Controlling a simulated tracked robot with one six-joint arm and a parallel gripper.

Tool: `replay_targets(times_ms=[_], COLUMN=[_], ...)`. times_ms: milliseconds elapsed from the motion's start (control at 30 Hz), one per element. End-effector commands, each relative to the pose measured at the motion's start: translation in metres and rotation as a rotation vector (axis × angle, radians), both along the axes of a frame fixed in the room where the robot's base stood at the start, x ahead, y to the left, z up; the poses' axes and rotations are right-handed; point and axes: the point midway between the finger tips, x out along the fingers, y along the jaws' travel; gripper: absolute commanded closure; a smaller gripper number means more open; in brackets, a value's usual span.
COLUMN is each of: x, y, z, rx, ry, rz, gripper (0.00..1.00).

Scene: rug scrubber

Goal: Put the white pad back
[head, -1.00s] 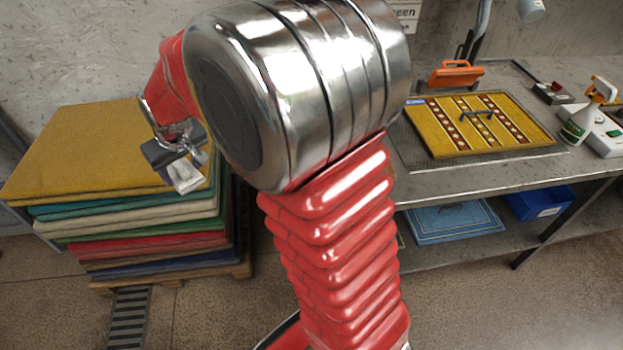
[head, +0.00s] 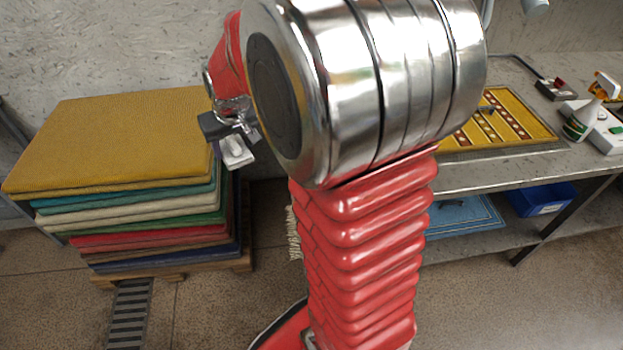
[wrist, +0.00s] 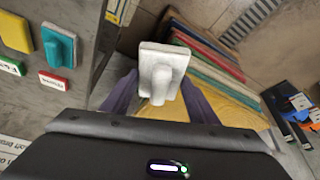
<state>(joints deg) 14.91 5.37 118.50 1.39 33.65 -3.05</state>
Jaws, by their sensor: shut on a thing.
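The white pad (wrist: 163,72) has a flat face and a raised grip block. It sits between the two purple fingers of my gripper (wrist: 160,95) in the wrist view, and they are shut on it. In the head view the white pad (head: 235,151) hangs tilted below my gripper (head: 230,130), in the air just right of the rug stack's top. A yellow pad (wrist: 14,33) and a teal pad (wrist: 58,47) are on the grey wall at the left of the wrist view. A green label and a red label (wrist: 52,81) are below them.
The rug stack (head: 110,145) stands on a pallet at the left. A metal bench (head: 520,168) at the right holds a yellow patterned rug (head: 510,125), a spray bottle (head: 585,115) and a white box. A blue bin (head: 540,198) is underneath. My arm hides the middle.

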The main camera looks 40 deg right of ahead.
Motion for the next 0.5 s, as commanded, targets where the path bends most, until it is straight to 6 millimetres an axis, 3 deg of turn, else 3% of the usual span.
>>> replay_targets(times_ms=[33,200,500], x=[-0.010,-0.044,-0.109], y=[-0.018,-0.066,-0.133], z=[0.002,0.006,0.010], rx=[-0.001,-0.001,-0.001], ry=[-0.001,-0.002,-0.001], rz=[-0.036,-0.142,-0.317], gripper=[0.66,0.66,0.66])
